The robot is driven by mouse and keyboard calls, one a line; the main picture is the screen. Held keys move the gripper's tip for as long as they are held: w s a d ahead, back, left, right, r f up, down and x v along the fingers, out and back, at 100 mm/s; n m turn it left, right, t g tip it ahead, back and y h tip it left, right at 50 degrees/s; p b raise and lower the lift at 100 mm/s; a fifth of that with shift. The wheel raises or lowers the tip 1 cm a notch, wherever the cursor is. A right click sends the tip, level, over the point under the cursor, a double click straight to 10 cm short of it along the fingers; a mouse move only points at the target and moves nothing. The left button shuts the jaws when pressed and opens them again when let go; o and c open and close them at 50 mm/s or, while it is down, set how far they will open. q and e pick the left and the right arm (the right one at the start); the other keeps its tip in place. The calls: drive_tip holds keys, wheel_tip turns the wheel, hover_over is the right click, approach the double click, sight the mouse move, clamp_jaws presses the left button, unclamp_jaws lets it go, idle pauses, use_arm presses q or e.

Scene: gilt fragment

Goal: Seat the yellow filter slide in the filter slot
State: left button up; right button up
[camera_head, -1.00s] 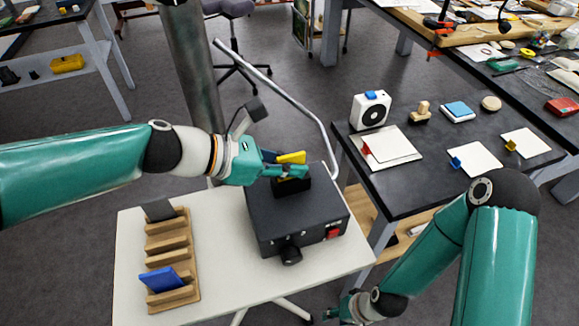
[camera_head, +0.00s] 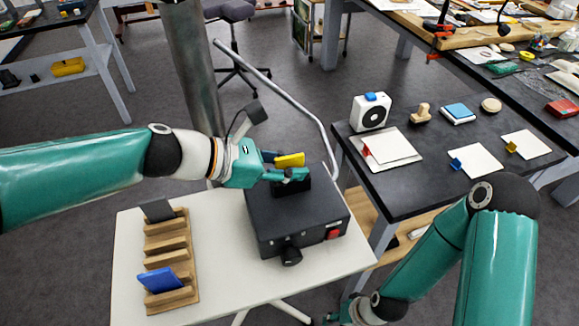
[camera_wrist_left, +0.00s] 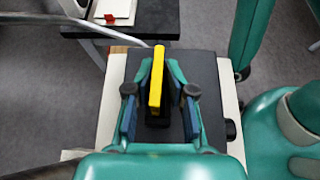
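The yellow filter slide (camera_head: 290,160) stands upright at the black slot block (camera_head: 301,185) on top of the dark box (camera_head: 300,217). Its lower part is hidden, so its exact depth in the slot cannot be seen. My left gripper (camera_head: 284,167) is around the slide with its fingers spread. In the left wrist view the slide (camera_wrist_left: 156,80) stands between the fingertips (camera_wrist_left: 159,70), with dark gaps on both sides. My right gripper (camera_head: 330,318) is at the bottom edge, mostly hidden, and its opening cannot be made out.
A wooden rack (camera_head: 180,245) with a blue slide (camera_head: 160,280) and a dark grey slide (camera_head: 157,210) stands on the white table (camera_head: 215,290), left of the box. A curved metal rail (camera_head: 290,95) passes behind the box. A black side table (camera_head: 410,196) is at right.

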use_arm(q)
drive_tip(key=shift+s+f, duration=0.1)
drive_tip(key=shift+f, duration=0.55)
drive_tip(key=shift+r, duration=0.25)
drive_tip(key=r+p+v, duration=0.1)
drive_tip(key=v, duration=1.1)
drive_tip(key=shift+r+p, duration=0.25)
drive_tip(key=shift+p, duration=0.05)
